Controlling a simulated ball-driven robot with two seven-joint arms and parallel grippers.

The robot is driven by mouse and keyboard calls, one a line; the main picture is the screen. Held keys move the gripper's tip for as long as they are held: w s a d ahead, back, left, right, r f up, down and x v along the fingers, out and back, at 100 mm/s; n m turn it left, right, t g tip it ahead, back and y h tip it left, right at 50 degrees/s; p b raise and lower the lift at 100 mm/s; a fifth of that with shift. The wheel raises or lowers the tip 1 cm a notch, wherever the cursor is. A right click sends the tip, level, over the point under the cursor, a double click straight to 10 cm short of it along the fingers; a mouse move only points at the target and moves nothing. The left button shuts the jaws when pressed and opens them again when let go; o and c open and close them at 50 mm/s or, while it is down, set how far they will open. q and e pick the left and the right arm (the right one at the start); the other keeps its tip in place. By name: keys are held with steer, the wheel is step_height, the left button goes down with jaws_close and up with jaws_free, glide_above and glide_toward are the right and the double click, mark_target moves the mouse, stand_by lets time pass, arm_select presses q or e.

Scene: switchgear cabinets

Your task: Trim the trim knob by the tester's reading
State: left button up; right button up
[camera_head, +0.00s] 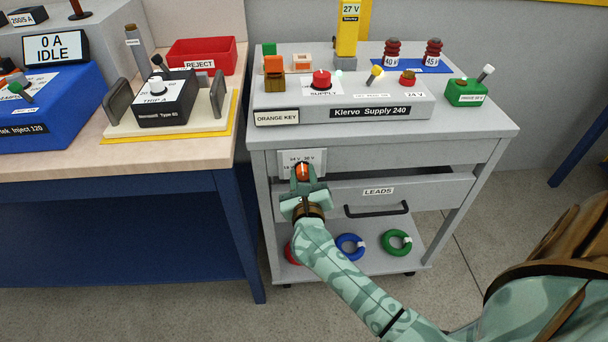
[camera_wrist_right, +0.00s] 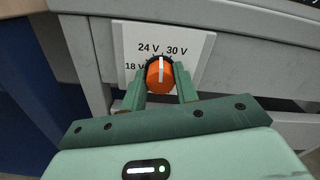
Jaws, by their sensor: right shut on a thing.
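The orange trim knob (camera_head: 302,172) sits on a white scale plate (camera_head: 288,158) at the front of the grey cart. In the right wrist view the knob (camera_wrist_right: 160,73) has a white pointer line standing about upright, between the 24 V and 30 V marks. My right gripper (camera_wrist_right: 160,82) is shut on the knob, one finger at each side; the head view shows it (camera_head: 303,180) from above. The tester (camera_head: 347,36), yellow, stands at the back of the cart and reads 27 V. My left gripper is not in view.
The Klervo Supply 240 (camera_head: 342,100) lies on the cart top, with a red button and several small parts around it. A LEADS drawer (camera_head: 400,195) is below the scale plate, with coiled leads on the lower shelf. A workbench (camera_head: 100,165) stands close at the left.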

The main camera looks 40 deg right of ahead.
steer(key=n+p, duration=0.2)
steer(key=shift+r+n, duration=0.15)
steer(key=shift+n, duration=0.15)
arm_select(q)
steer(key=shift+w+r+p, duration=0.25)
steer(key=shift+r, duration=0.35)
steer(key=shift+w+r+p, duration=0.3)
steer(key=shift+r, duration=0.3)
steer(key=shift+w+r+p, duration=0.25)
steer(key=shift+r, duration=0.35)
arm_select(e)
steer(key=shift+n, duration=1.1)
steer(key=shift+f, duration=0.25)
steer(key=o, duration=1)
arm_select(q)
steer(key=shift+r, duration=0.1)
arm_select(e)
steer(key=shift+s+a, duration=0.1)
arm_select(q)
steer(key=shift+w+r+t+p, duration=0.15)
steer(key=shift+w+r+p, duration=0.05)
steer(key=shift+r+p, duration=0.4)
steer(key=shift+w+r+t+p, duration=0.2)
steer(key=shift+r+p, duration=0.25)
steer(key=shift+p, duration=0.15)
arm_select(e)
steer(key=v, duration=1.6)
steer(key=shift+s, duration=0.15)
